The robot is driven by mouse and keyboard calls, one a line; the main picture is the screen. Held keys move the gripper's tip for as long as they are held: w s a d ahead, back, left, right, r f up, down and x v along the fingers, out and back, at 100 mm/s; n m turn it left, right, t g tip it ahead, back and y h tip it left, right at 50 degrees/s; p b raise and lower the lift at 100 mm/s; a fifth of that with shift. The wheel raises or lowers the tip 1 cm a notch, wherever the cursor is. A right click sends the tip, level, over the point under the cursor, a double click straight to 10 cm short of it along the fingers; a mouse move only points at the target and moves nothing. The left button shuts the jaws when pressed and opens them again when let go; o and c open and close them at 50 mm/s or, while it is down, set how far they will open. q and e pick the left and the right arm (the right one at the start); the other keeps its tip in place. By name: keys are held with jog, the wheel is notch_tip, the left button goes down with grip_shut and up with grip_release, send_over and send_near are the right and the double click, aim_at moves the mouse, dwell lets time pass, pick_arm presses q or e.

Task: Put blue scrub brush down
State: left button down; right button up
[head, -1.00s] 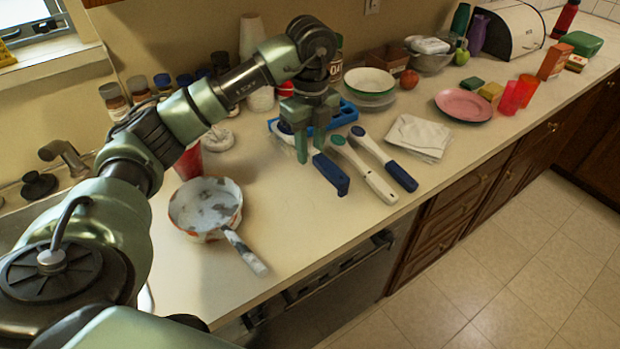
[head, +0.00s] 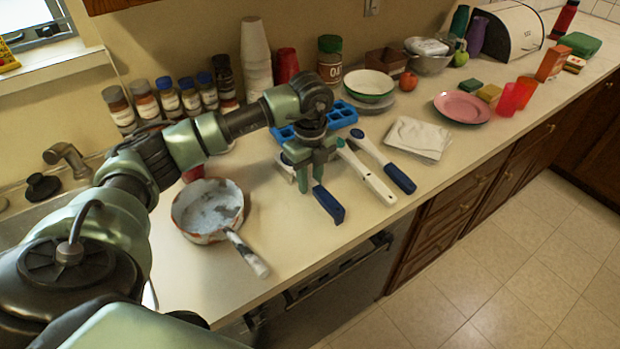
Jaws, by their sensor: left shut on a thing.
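My left gripper (head: 309,180) points down over the counter and is shut on the blue scrub brush (head: 329,204). The brush's blue handle sticks out toward the counter's front edge, and part of its pale head shows behind the fingers on the left. The fingers hide its middle. The brush is low at the counter top (head: 285,235); I cannot tell whether it touches. My right gripper is not in view.
A white-handled brush (head: 367,175) and a dark-blue-handled brush (head: 385,162) lie close on the right. A pan (head: 208,209) stands to the left, a blue tray (head: 343,113) behind. Counter in front of the pan is clear.

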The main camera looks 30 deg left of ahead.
aim_at(310, 179)
pick_arm(q)
jog(key=c, duration=1.1)
grip_release()
jog(key=shift+r, duration=0.55)
jog(key=shift+r+b, duration=1.05)
jog(key=shift+r, duration=4.55)
jog(key=shift+f, duration=0.15)
